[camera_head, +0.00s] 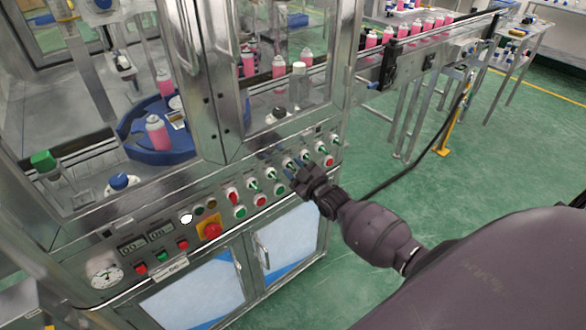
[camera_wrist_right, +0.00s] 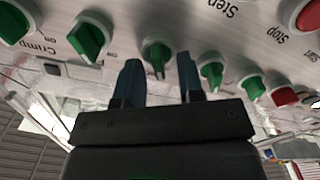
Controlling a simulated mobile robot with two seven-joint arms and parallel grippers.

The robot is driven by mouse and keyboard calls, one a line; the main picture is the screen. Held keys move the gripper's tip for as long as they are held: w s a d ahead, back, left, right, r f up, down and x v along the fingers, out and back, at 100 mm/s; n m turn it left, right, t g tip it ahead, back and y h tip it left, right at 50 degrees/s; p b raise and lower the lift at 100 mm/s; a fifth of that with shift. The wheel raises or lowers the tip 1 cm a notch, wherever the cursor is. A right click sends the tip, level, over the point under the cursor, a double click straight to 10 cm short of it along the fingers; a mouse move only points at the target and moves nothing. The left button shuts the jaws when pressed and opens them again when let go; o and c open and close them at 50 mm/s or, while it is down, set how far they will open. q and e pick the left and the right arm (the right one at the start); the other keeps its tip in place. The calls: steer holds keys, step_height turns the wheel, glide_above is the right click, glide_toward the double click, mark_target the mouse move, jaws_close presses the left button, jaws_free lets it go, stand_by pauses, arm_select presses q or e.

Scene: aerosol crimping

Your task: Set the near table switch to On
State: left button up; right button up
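A row of green-handled rotary switches runs along the machine's sloping front panel (camera_head: 137,222). In the right wrist view one green switch (camera_wrist_right: 157,55) stands between the two fingertips of my right gripper (camera_wrist_right: 158,66). Its handle points roughly along the fingers, and its label is hidden or unreadable, so I cannot tell whether it is the table switch. The fingers are apart, with gaps on both sides of the handle. In the head view my right gripper (camera_head: 284,163) is at the panel, covering part of the row. My left gripper is not in view.
Other green switches (camera_wrist_right: 89,37) and (camera_wrist_right: 211,74) sit close on either side. A red button (camera_wrist_right: 299,14) is nearby. A red emergency stop (camera_head: 212,231) on a yellow plate is further left. Pink cans (camera_head: 157,132) stand behind the machine's glass.

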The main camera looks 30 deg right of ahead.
steer(key=shift+w, duration=0.3)
steer(key=shift+c, duration=0.3)
jaws_close()
steer(key=shift+m, duration=0.4)
steer(key=m, duration=1.1)
steer(key=shift+d, duration=0.3)
steer(key=shift+o, duration=0.3)
jaws_free()
